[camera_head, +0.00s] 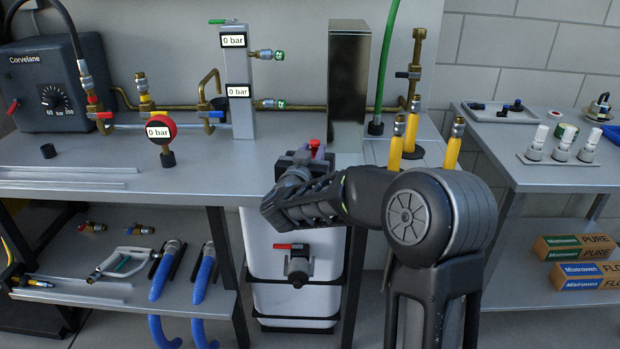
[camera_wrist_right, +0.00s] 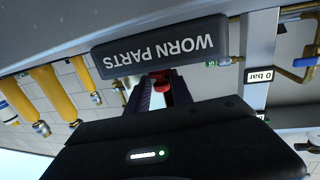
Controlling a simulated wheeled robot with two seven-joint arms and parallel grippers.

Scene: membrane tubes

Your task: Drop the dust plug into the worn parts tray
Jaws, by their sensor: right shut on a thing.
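My right gripper (camera_head: 314,156) is at the front edge of the middle of the bench, its arm coming in from the lower right. It is shut on a small red plug (camera_head: 314,144), whose red top shows above the fingers. In the right wrist view the fingers (camera_wrist_right: 160,90) have the red plug (camera_wrist_right: 159,79) between them, partly hidden. The worn parts tray (camera_wrist_right: 165,46) shows there as a dark wall with an upside-down WORN PARTS label, just beyond the fingertips. In the head view the tray is largely hidden by my arm. My left gripper is out of view.
A steel box (camera_head: 347,85) stands behind the gripper, with a pressure column (camera_head: 240,100) to its left. Yellow-sleeved fittings (camera_head: 396,145) stand close to my right arm. A white tank (camera_head: 290,285) is under the bench.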

